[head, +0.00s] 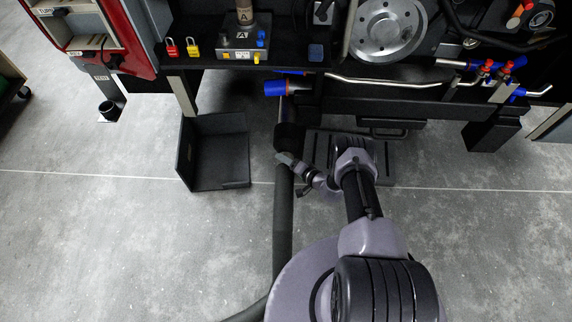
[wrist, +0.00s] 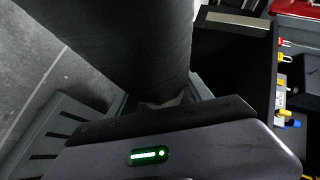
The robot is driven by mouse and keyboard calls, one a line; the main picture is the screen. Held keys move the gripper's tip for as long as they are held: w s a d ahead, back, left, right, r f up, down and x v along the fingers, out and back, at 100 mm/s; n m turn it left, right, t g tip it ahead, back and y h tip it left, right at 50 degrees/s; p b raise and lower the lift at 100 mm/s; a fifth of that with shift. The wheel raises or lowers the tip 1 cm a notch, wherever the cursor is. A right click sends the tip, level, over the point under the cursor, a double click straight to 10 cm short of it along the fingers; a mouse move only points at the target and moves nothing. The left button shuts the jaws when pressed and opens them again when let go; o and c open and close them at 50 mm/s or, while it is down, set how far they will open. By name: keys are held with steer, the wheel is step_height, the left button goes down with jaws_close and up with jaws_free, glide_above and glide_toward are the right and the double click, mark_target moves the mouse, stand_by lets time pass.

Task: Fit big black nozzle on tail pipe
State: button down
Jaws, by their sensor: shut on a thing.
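My gripper (head: 287,160) is shut on the big black nozzle (head: 289,137) at the end of a thick dark hose. In the wrist view the nozzle or hose end is a wide black cylinder (wrist: 130,40) between the fingers (wrist: 160,103), hiding what lies beyond. In the head view the nozzle is below the coach's underside, just under a short grey pipe (head: 282,108) with a blue end piece (head: 276,88). This looks like the tail pipe. The nozzle's top is close to or overlapping the pipe's lower end; I cannot tell whether it is around it.
A black open-sided box (head: 222,150) stands on the floor left of the hose (head: 283,220). A dark slatted platform (head: 375,150) lies right of the nozzle. A bracket with a small black cup (head: 108,109) is at left. Bare floor lies to the left and right.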

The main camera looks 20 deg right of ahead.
steer(key=shift+w+d+f, duration=0.15)
steer(key=shift+w+d, duration=0.05)
steer(key=shift+w, duration=0.4)
steer(key=shift+w+d+f, duration=0.1)
steer(key=shift+w+d, duration=0.1)
steer(key=shift+w, duration=0.4)
stand_by(0.6)
steer(key=shift+c, duration=1.9)
jaws_free()
steer(key=shift+o, duration=0.3)
steer(key=shift+s+f, duration=0.1)
steer(key=o, duration=0.3)
steer(key=p+v, duration=0.6)
steer(key=v, duration=0.2)
